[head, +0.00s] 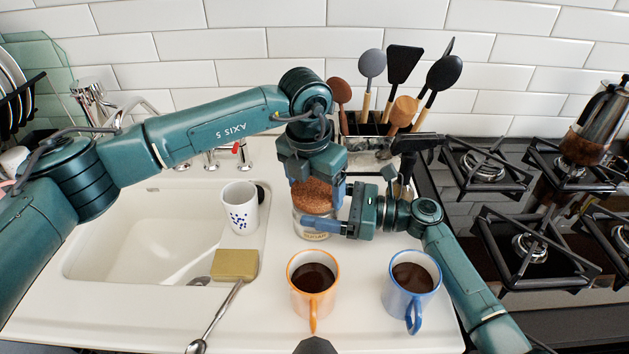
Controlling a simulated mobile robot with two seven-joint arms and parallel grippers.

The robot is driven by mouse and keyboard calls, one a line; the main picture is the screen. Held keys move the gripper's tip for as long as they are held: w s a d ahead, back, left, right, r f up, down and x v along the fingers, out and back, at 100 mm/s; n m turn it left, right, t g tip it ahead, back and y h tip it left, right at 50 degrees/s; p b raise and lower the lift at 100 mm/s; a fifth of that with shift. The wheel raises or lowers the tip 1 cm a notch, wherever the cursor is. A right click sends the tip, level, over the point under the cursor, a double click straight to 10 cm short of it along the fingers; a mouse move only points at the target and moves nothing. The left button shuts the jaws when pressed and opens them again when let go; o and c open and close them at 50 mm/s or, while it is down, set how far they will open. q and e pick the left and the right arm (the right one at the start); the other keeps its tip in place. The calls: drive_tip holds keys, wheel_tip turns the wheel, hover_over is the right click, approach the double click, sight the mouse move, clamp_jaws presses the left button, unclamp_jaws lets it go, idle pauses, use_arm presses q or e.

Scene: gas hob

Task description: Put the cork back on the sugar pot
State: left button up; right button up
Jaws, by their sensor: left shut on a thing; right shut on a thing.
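The sugar pot (311,231) stands on the white counter right of the sink, a pale round pot with lettering on its front. The brown cork (312,196) is directly above the pot's mouth; I cannot tell whether it is seated or just held over the rim. My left gripper (316,181) reaches down from above and is shut on the cork. My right gripper (336,210) comes in from the right and is shut on the sugar pot, its fingers on the pot's sides. The fingers hide part of the pot and cork.
An orange mug (313,285) and a blue mug (411,283), both with dark drink, stand in front. A utensil holder (371,125) stands behind; the hob (530,240) is right.

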use_arm(q)
drive_tip(key=shift+f, duration=0.6)
idle(0.4)
drive_tip(key=o, duration=0.9)
drive_tip(key=shift+s+a+r, duration=0.1)
drive_tip(key=shift+s+r, duration=0.05)
drive_tip(key=shift+r, duration=1.15)
drive_tip(key=shift+s+a+r, duration=0.1)
drive_tip(key=shift+r, duration=1.25)
drive_tip(key=shift+s+a+r, duration=0.1)
drive_tip(key=shift+s+r, duration=0.05)
drive_tip(key=shift+r, duration=1.15)
use_arm(e)
drive_tip(key=o, duration=1.3)
drive_tip(key=shift+o, duration=0.2)
use_arm(q)
drive_tip(key=shift+f, duration=0.15)
use_arm(e)
drive_tip(key=shift+s+d, duration=0.25)
drive_tip(key=shift+d, duration=1)
drive_tip(key=shift+s+d, duration=0.25)
drive_tip(key=shift+d, duration=0.95)
drive_tip(key=shift+s+d, duration=0.25)
drive_tip(key=shift+d, duration=1)
